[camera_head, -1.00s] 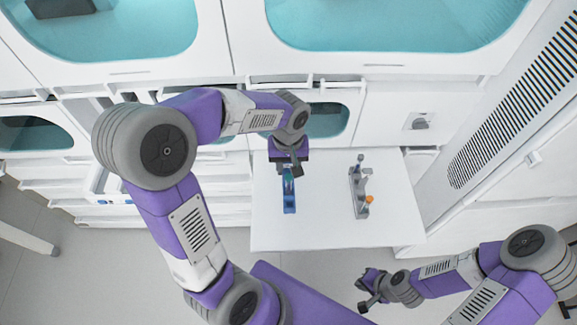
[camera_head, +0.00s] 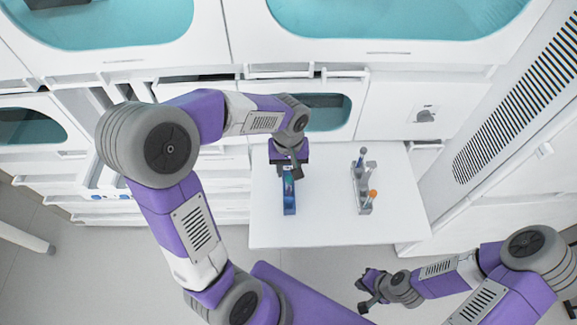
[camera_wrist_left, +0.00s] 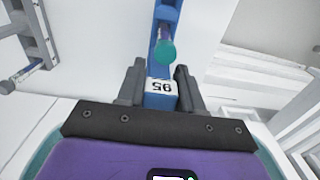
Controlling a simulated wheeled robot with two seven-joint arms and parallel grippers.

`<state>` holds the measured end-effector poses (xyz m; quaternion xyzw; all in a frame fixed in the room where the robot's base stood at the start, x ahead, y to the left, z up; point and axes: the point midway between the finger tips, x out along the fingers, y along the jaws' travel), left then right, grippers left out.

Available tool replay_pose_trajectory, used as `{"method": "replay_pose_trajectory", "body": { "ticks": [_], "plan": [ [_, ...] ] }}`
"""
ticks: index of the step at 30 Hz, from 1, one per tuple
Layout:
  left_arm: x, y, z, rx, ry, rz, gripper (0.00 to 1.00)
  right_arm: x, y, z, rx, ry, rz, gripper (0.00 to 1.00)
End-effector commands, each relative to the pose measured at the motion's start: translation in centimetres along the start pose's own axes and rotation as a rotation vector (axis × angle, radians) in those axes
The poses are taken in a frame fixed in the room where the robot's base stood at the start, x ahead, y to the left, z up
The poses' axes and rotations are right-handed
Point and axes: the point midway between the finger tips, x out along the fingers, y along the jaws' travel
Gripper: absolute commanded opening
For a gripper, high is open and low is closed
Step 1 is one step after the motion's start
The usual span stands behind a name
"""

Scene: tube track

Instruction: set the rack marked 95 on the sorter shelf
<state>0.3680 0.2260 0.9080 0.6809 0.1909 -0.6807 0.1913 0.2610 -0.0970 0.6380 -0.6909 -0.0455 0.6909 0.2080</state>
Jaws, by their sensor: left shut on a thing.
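The blue rack marked 95 (camera_head: 289,207) is at the left part of the white table in the camera_head view. The left wrist view shows its white 95 label (camera_wrist_left: 161,86), upside down, and a tube with a teal cap in it. My left gripper (camera_head: 288,173) is shut on the label end of this rack, one finger on each side. I cannot tell whether the rack touches the table. My right gripper (camera_head: 366,291) is away from the table at the lower right; its finger gap is too small to judge. No sorter shelf is clearly identifiable.
A grey rack (camera_head: 362,190) with several tubes, one orange-topped, stands to the right on the white table (camera_head: 325,220). Table between the racks is clear. White cabinets with teal windows (camera_head: 390,25) rise behind. A slatted vent panel (camera_head: 515,115) is at the right.

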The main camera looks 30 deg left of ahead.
Motion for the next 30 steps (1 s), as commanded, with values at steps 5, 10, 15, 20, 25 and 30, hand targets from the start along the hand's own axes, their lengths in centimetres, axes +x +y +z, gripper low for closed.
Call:
{"method": "replay_pose_trajectory", "body": {
  "ticks": [5, 10, 15, 20, 25, 30],
  "plan": [
    [0.12, 0.0, 0.06, 0.0, 0.001, 0.0, 0.0, 0.08, 0.03, 0.0, 0.0, 0.0, 0.0, 0.0],
    [0.13, 0.0, 0.06, 0.0, 0.001, 0.0, 0.0, 0.1, 0.04, -0.01, 0.0, 0.0, 0.0, 0.0],
    [0.48, 0.0, 0.06, 0.0, 0.0, 0.0, 0.0, 0.34, 0.13, -0.02, 0.0, 0.0, 0.0, 0.0],
    [0.89, -0.01, 0.06, 0.0, 0.0, 0.0, 0.0, 0.63, 0.24, -0.03, 0.0, 0.0, 0.0, 0.0],
    [0.91, 0.0, 0.05, 0.0, 0.0, 0.0, 0.0, 0.62, 0.24, -0.03, 0.0, 0.0, 0.0, 0.0],
    [0.92, 0.0, 0.05, 0.0, 0.0, 0.0, 0.0, 0.62, 0.24, -0.03, 0.0, 0.0, 0.0, 0.0]
  ]
}}
